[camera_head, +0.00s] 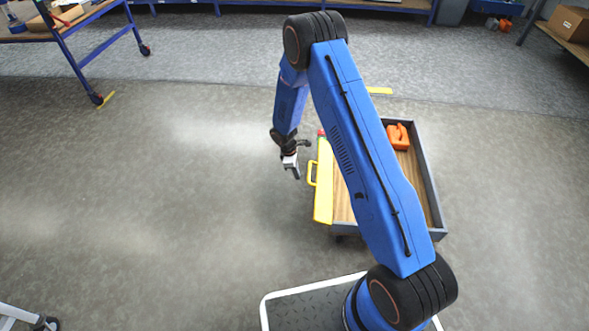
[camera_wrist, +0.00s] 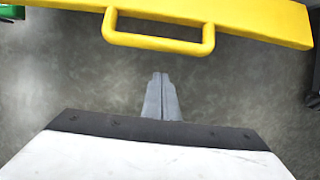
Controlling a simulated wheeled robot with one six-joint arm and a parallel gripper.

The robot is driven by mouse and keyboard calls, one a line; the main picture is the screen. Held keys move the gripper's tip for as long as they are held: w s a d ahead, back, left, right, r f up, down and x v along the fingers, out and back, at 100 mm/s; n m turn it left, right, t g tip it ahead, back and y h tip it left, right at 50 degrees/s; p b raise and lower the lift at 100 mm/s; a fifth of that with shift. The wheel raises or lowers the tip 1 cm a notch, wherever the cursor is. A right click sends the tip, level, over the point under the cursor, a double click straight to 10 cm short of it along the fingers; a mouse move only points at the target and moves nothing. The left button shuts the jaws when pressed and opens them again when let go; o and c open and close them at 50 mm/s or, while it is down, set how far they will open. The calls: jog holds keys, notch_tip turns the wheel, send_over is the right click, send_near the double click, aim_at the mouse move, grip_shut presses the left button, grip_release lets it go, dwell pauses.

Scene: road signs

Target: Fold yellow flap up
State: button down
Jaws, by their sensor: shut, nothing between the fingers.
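The yellow flap (camera_head: 324,185) runs along the left side of a grey-walled tray with a wooden floor. Its yellow handle (camera_head: 311,173) sticks out to the left. In the wrist view the flap (camera_wrist: 250,18) crosses the top, and its handle (camera_wrist: 160,44) hangs below it as a loop. My gripper (camera_head: 297,176) is left of the handle, apart from it. In the wrist view my gripper's fingers (camera_wrist: 161,80) are shut together, empty, just below the handle. My arm hides the middle of the tray in the head view.
The tray (camera_head: 428,178) holds an orange object (camera_head: 398,136) at its far end. A blue-framed trolley (camera_head: 85,45) stands at the far left. A cardboard box (camera_head: 570,22) sits on a bench at the far right. The floor left of my gripper is clear.

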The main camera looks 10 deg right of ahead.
jog(key=shift+s+d+r, duration=0.2)
jog(key=shift+d+r, duration=0.4)
jog(key=shift+d, duration=0.15)
jog(key=shift+s+d+r, duration=0.2)
jog(key=shift+d+r, duration=0.4)
jog(key=shift+d, duration=0.1)
